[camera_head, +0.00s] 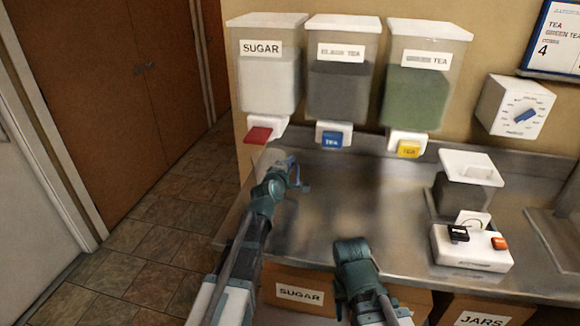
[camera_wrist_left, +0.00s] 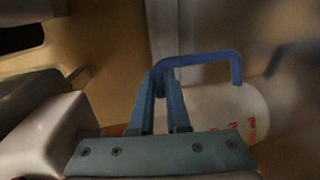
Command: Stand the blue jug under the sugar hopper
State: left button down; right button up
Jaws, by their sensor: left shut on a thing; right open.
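The sugar hopper (camera_head: 268,80), labelled SUGAR, hangs on the wall at the left with a red lever (camera_head: 257,135) at its outlet. The blue jug has a pale body and a blue handle. Its pale body (camera_head: 267,160) shows just below the outlet, partly hidden by my left gripper (camera_head: 296,178). In the left wrist view, that gripper is shut on the blue handle (camera_wrist_left: 237,68), and the body (camera_wrist_left: 225,112) carries red marks. I cannot tell whether the jug touches the counter. My right gripper (camera_head: 341,294) is low over the counter's front edge, its fingers barely visible.
The black tea hopper (camera_head: 340,80) and green tea hopper (camera_head: 423,90) hang to the right. A white scale (camera_head: 470,250) and a lidded container (camera_head: 465,185) stand on the right of the steel counter (camera_head: 375,200). The counter's middle is clear. A dial box (camera_head: 513,107) is on the wall.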

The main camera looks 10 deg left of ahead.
pick_arm(q)
jog(key=shift+f, duration=0.1)
jog(key=shift+f, duration=0.15)
jog(key=c, duration=0.9)
grip_release()
jog(key=shift+r, duration=0.2)
jog(key=shift+s+r, duration=0.15)
jog(key=shift+s, duration=0.15)
jog(key=p+v, duration=0.2)
jog(key=v, duration=0.9)
jog(key=shift+s, duration=0.2)
